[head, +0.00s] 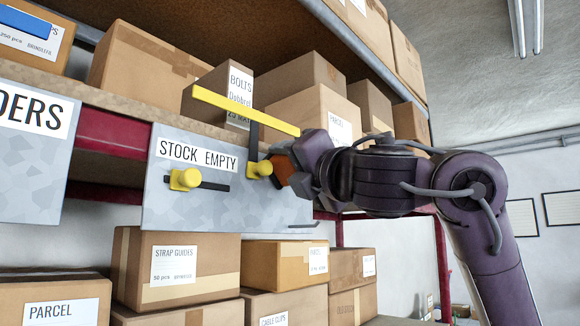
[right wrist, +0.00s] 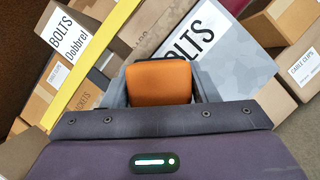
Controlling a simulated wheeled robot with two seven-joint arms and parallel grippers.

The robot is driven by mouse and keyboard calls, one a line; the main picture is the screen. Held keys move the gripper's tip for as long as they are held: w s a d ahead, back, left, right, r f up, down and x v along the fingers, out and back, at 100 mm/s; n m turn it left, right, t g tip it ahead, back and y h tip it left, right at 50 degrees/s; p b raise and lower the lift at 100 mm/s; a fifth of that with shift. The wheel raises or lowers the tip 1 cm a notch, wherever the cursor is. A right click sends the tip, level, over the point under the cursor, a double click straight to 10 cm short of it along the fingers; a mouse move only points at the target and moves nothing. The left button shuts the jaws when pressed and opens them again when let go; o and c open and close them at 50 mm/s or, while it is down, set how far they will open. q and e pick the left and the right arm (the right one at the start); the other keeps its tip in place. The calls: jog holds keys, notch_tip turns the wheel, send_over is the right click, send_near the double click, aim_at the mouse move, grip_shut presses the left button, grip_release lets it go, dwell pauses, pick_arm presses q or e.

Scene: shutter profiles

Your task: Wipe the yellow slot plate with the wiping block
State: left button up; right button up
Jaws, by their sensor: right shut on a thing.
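My right gripper (head: 300,171) is shut on an orange block (head: 280,168), which I take as the wiping block. The block (right wrist: 160,82) fills the space between the fingers in the right wrist view. I cannot tell which yellow part is the slot plate. The block is right beside the right knob (head: 260,169); contact is unclear. My left gripper is not in view.
A second grey panel (head: 30,150) hangs at the left. Cardboard boxes (head: 175,270) fill the shelf below, and more boxes (head: 310,115) stand behind the yellow bar. A red shelf beam (head: 110,134) runs behind the panels. Open room lies to the right.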

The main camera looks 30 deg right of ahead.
jog(key=w+d, duration=0.3)
jog(key=d, duration=0.5)
jog(key=shift+w+d, duration=0.35)
jog(key=shift+d, duration=0.05)
dwell(0.3)
jog(key=shift+s+f, duration=0.1)
jog(key=shift+s+d+b, duration=0.1)
jog(key=shift+s+d, duration=0.25)
jog(key=shift+s, duration=0.55)
jog(key=shift+s+d+b, duration=0.1)
jog(key=shift+s+d, duration=0.25)
jog(key=shift+s, duration=0.5)
jog(key=shift+s+d+b, duration=0.1)
jog(key=shift+s+d, duration=0.25)
jog(key=shift+s, duration=0.55)
jog(key=s, duration=0.1)
jog(key=s+d, duration=0.1)
jog(key=s, duration=0.1)
jog(key=shift+d, duration=0.15)
jog(key=shift+w, duration=0.25)
jog(key=shift+f, duration=0.1)
